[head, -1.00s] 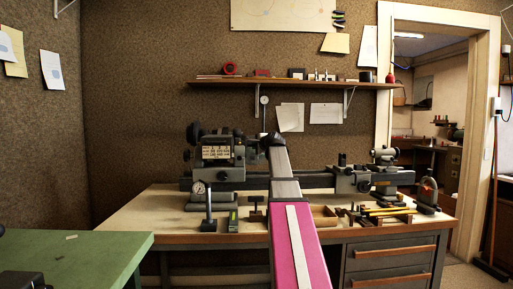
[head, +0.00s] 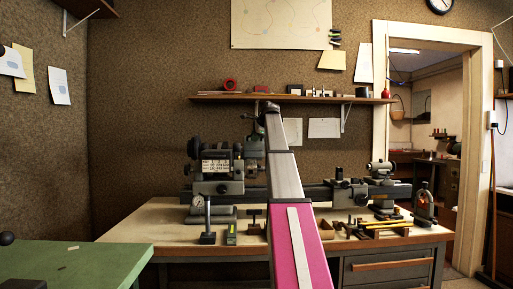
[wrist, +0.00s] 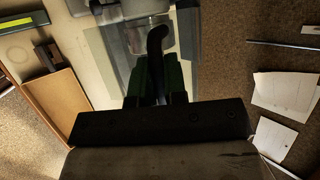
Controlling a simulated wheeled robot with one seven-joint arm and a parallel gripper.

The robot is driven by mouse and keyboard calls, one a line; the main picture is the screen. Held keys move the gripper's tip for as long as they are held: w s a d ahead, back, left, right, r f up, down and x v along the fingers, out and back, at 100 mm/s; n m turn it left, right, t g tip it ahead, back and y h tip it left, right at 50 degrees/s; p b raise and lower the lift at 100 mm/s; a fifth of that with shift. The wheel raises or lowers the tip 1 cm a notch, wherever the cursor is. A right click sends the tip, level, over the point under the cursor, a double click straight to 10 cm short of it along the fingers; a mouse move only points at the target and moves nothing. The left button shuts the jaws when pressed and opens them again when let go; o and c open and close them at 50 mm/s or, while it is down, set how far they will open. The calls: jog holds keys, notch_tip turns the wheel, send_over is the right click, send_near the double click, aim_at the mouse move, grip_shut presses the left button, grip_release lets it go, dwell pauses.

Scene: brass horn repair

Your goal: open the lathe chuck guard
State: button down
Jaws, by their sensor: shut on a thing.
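The lathe (head: 218,187) stands on the bench, headstock at the left. Its chuck guard (head: 254,147) shows as a greyish see-through panel right of the headstock, raised. My gripper (head: 257,112) is at the top of the guard, small and partly hidden by my arm in the head view. In the wrist view my gripper (wrist: 156,82) is shut on the guard's dark curved handle (wrist: 158,38), between its fingers. The see-through guard (wrist: 196,70) spreads behind the fingers there. The chuck is not clear to see.
The wall shelf (head: 330,100) with small items is just above and behind my gripper. Loose tools and a wooden tray (head: 326,229) lie on the bench (head: 150,222). A green table (head: 80,262) stands front left; a doorway is at the right.

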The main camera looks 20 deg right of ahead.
jog(key=r, duration=0.1)
jog(key=w+r+g, duration=0.1)
jog(key=w+r, duration=0.1)
jog(key=shift+w+d+m+g, duration=0.15)
jog(key=shift+d+m+g, duration=0.15)
jog(key=shift+g, duration=0.1)
jog(key=shift+w+d+r+y, duration=0.1)
jog(key=shift+w+r+y, duration=0.1)
jog(key=shift+r+y, duration=0.15)
jog(key=w+d+r, duration=0.2)
jog(key=w+r, duration=0.3)
jog(key=w, duration=0.4)
jog(key=shift+d+r, duration=0.25)
jog(key=c, duration=1.5)
grip_release()
jog(key=shift+o, duration=0.2)
jog(key=shift+s, duration=0.1)
